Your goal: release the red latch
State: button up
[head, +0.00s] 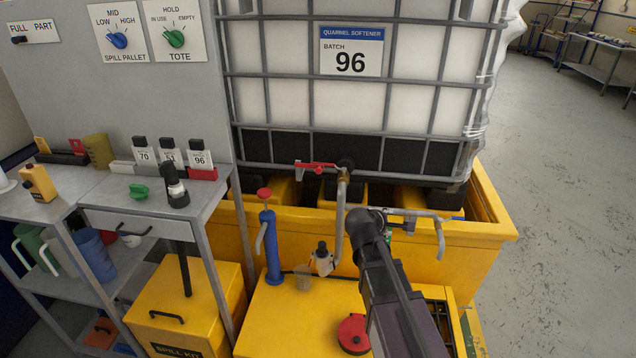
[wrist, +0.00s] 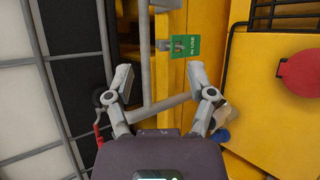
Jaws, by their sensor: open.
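A red latch (head: 316,168) is a flat red lever on the metal fitting at the front of the white tote (head: 290,100). In the wrist view, a red part (wrist: 98,138) that looks like the same lever shows at lower left, outside the left finger and partly hidden. My gripper (wrist: 168,84) is open, its two fingers spread with nothing held. A grey bar (wrist: 160,107) crosses behind the fingers. In the head view, my gripper (head: 366,216) is low and right of the red latch, apart from it, with its fingers largely hidden by my wrist.
Grey pipes (head: 341,215) hang in front of the tote. A green IN USE tag (wrist: 187,47) hangs ahead of my fingers. A blue hand pump (head: 270,245) and a red cap (head: 353,333) stand on the yellow deck. A grey bench (head: 95,200) is at left; floor at right is clear.

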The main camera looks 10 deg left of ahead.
jog(key=w+a+n+t+y+b, duration=0.1)
jog(key=w+a+n+t+b, duration=0.4)
jog(key=a+n, duration=0.45)
jog(key=n+t+y+b, duration=0.2)
jog(key=n+t+y, duration=0.25)
jog(key=n, duration=0.65)
send_near(318, 172)
jog(key=s, duration=0.3)
jog(key=shift+s+r+g, duration=0.15)
jog(key=shift+r+g, duration=0.2)
jog(key=shift+r, duration=0.05)
jog(key=shift+d, duration=0.1)
jog(key=w, duration=1.4)
jog(key=shift+d, duration=0.25)
jog(key=shift+s, duration=0.1)
grip_shut()
